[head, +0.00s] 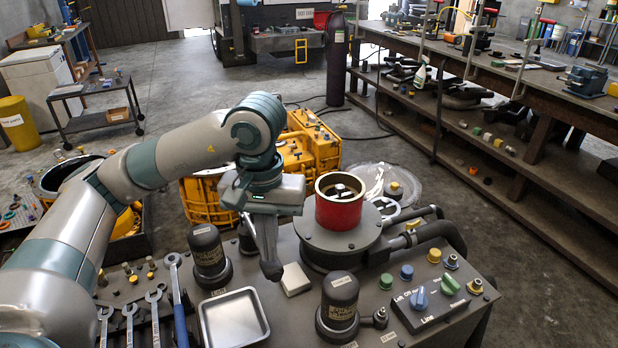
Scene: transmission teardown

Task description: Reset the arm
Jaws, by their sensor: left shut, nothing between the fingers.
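My left arm comes in from the left and bends down over the grey machine top. My left gripper (271,268) points down with its fingers together and nothing visible between them. It hangs left of the red cylinder (339,212), near a small pale square block (295,279). The red cylinder sits on a round grey flange and has a dark part inside. My right gripper does not show.
A square metal tray (234,318) lies on the machine's front, beside several wrenches (155,310). Black canisters (208,257) and a control box (431,304) with knobs stand around.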

